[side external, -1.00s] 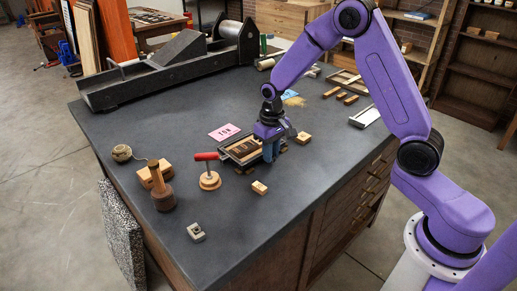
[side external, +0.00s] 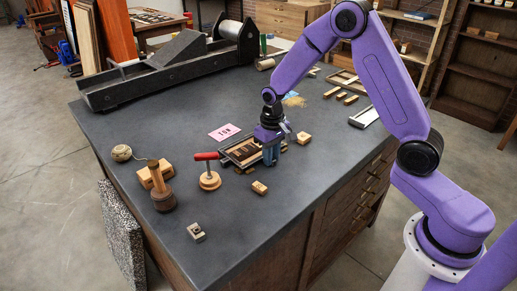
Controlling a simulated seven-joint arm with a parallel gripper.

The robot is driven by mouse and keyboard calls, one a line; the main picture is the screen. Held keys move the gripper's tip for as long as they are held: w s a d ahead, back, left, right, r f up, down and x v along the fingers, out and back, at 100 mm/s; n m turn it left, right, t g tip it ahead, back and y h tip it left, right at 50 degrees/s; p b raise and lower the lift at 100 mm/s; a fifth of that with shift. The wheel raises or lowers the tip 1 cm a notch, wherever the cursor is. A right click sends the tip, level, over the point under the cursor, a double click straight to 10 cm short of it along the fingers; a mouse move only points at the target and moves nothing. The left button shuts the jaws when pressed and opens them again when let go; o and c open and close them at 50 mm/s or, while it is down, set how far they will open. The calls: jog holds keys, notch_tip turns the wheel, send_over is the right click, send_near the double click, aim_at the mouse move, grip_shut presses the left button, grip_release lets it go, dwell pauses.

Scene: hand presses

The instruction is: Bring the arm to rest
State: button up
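My purple arm reaches over the dark grey worktop (side external: 262,98) from the right. My gripper (side external: 270,160) points down at the right side of a small framed tray (side external: 238,153) that holds brown blocks. Its fingertips are low, close to the tray and the worktop. Whether they touch anything cannot be told. The gap between the fingers is too small to make out, and the gripper hides part of the tray's right end.
A red-handled tool on a round wooden base (side external: 210,181), a mallet (side external: 162,190), twine (side external: 121,153) and small wooden blocks (side external: 259,187) stand near. A pink card (side external: 224,132) lies behind. A large press (side external: 165,66) stands at the back. The front worktop is mostly clear.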

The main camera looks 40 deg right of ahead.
jog(key=o, duration=0.4)
jog(key=shift+r, duration=3.5)
